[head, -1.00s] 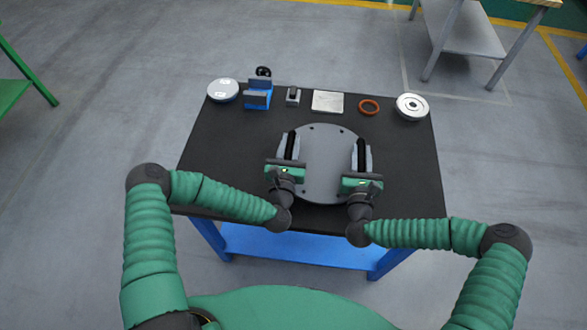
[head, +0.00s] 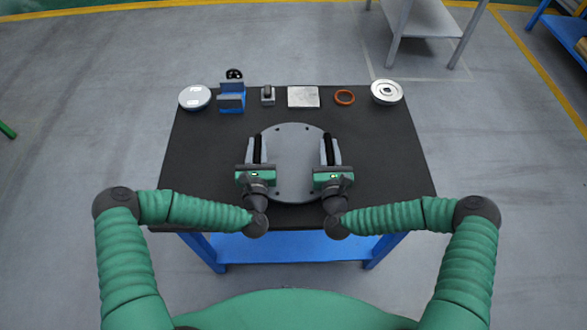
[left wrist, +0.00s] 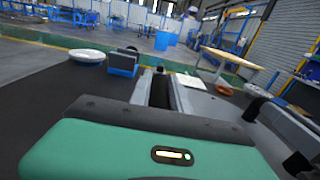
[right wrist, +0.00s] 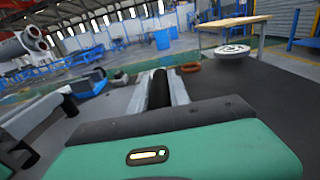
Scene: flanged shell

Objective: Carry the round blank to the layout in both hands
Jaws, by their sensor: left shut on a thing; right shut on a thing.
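The round blank (head: 293,170) is a flat grey disc with small holes near its rim. It is over the middle of the black table top in the head view; I cannot tell whether it touches the table. The fingers point away from me. In the left wrist view (left wrist: 160,92) and the right wrist view (right wrist: 160,90) the gripper bodies hide most of the disc. I cannot make out a marked layout.
Along the table's (head: 390,150) far edge stand a white-topped round part (head: 195,97), a blue block (head: 231,98), a small grey block (head: 268,96), a square plate (head: 303,97), an orange ring (head: 344,97) and a silver flanged part (head: 387,92). Both table sides are clear.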

